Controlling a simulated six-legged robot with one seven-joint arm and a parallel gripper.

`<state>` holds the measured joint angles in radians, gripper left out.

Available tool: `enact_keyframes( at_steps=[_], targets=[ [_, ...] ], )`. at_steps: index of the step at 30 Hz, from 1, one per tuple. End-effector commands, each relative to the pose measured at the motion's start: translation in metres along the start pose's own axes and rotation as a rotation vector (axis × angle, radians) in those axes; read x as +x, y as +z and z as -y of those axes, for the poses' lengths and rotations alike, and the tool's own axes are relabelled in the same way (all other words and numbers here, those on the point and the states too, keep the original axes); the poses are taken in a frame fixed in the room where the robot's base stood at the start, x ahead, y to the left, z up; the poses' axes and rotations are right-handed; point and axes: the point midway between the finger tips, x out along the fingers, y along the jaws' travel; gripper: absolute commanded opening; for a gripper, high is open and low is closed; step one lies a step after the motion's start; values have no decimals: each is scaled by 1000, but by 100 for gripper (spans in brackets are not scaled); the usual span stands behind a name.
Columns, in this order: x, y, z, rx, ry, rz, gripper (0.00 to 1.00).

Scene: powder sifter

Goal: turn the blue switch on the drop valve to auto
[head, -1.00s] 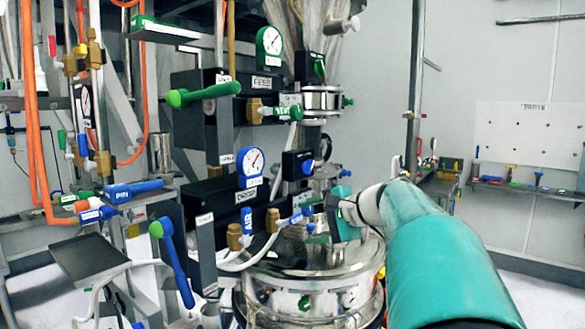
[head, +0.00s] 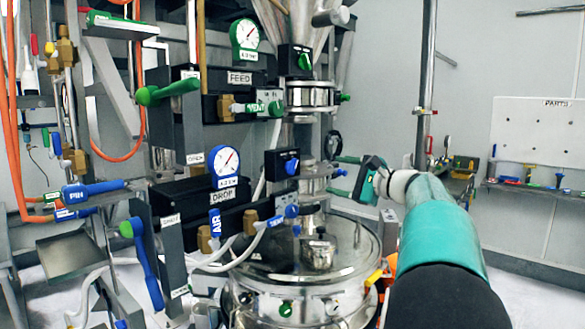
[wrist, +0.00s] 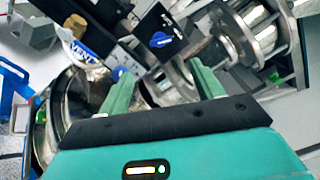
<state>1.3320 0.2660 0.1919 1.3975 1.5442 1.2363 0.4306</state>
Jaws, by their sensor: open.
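The drop valve's blue switch (head: 292,166) is a small blue knob on a black box in the middle of the head view. It also shows in the wrist view (wrist: 161,40), above and beyond the fingertips. The position lettering is too small to read. My gripper (head: 340,176) is to the right of the switch in the head view, apart from it, with its green fingers pointing left. In the wrist view my gripper (wrist: 159,72) is open and empty, with the switch roughly in line with the gap.
A steel lidded vessel (head: 350,262) stands below. A blue gauge (head: 224,164) and DROP label (head: 222,196) are left of the switch. A green-knob box (head: 295,60) is above it. A steel pipe flange (head: 311,96) stands close by. A VENT valve (wrist: 78,48) shows in the wrist view.

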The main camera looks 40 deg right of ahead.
Motion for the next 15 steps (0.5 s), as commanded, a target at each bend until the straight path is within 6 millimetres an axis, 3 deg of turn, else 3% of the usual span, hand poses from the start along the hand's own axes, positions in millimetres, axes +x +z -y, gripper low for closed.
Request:
enact_keyframes(
  at_steps=[7, 15],
  targets=[
    [11, 0, 2, 3, -11, -3, 66],
    [62, 0, 2, 3, -11, -3, 66]
  ],
)
